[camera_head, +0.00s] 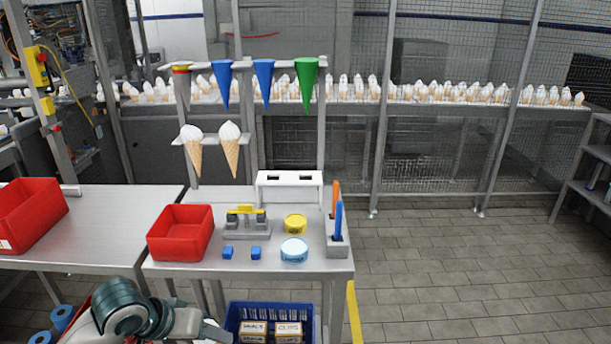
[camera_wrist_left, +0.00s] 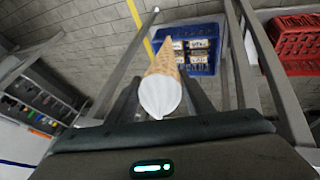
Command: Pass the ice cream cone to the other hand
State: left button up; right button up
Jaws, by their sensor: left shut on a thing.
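An ice cream cone (camera_wrist_left: 161,92) with a white top and a tan wafer is between the fingers of my left gripper (camera_wrist_left: 162,84) in the left wrist view. The gripper is shut on it. The white top is nearer the camera and the wafer tip points away. In the head view my left arm (camera_head: 130,312) comes in at the bottom left; its fingers and the held cone cannot be made out there. My right gripper is not in view.
A table (camera_head: 320,262) carries a red bin (camera_head: 180,233), tins and small blue blocks. Behind it a rack holds two ice cream cones (camera_head: 230,150) and coloured cones (camera_head: 307,84). A blue crate (camera_head: 233,318) with boxes stands below. The floor at right is clear.

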pick_arm(q)
jog(key=r, duration=0.3)
jog(key=w+r, duration=0.1)
jog(key=r, duration=0.3)
jog(key=w+r, duration=0.1)
jog(key=r, duration=0.2)
jog(key=shift+w+r, duration=0.2)
jog(key=shift+r, duration=0.05)
jog(key=s+d+r+m+g+h, duration=0.1)
jog(key=s+d+r+m, duration=0.1)
jog(key=d, duration=0.5)
jog(key=s+d+r+m+g+h, duration=0.1)
jog(key=s+d+r+m+g, duration=0.1)
jog(key=d+m, duration=0.4)
notch_tip(320, 180, up, 3)
jog(key=shift+s+d+f+g, duration=0.2)
jog(key=shift+s+d+g, duration=0.1)
jog(key=shift+s+d, duration=0.25)
jog(key=shift+a, duration=0.1)
